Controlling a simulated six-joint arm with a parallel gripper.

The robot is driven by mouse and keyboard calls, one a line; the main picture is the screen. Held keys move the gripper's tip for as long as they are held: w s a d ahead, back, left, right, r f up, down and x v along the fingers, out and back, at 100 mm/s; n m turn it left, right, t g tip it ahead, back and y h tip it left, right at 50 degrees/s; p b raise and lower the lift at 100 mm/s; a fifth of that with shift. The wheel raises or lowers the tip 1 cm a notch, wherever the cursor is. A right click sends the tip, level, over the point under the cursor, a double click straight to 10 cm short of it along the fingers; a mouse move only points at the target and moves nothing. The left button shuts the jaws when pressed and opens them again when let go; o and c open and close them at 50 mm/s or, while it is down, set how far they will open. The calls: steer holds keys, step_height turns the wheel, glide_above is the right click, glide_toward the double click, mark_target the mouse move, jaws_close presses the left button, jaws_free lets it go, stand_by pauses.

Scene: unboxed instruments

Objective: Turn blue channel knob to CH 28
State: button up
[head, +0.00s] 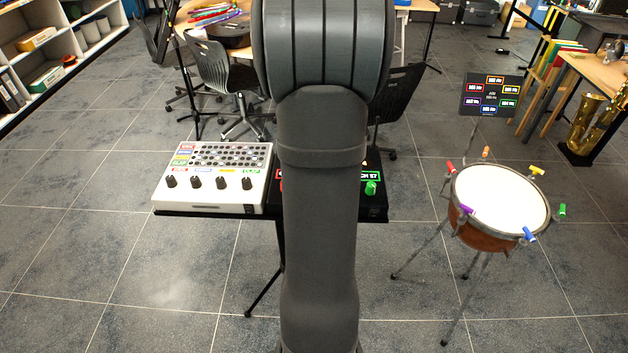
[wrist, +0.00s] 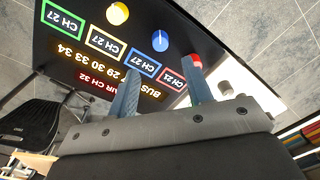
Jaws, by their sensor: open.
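The blue channel knob (wrist: 160,41) shows in the wrist view on a black panel (wrist: 75,62), with a pale pointer mark on it. The blue-framed label (wrist: 143,67) by it reads CH 27. My gripper (wrist: 164,68) is open, its two blue-grey fingers apart. In the picture the blue knob lies between and just beyond the fingertips, and I see no contact. The red knob (wrist: 194,61) is at the right fingertip and partly hidden. In the head view my arm covers the blue knob and my gripper.
A yellow knob (wrist: 117,12) sits beside the blue one. The head view shows the panel's green knob (head: 371,188). A white mixer (head: 215,177) stands to the left on the same stand. A drum (head: 500,200) with coloured clamps stands on the right.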

step_height(320, 180, down, 9)
steer(key=shift+s+a+f, duration=0.1)
steer(key=shift+f, duration=0.05)
steer(key=c, duration=1)
steer(key=shift+m, duration=2.4)
steer(key=o, duration=1)
step_height(320, 180, up, 18)
steer(key=shift+d+f, duration=0.25)
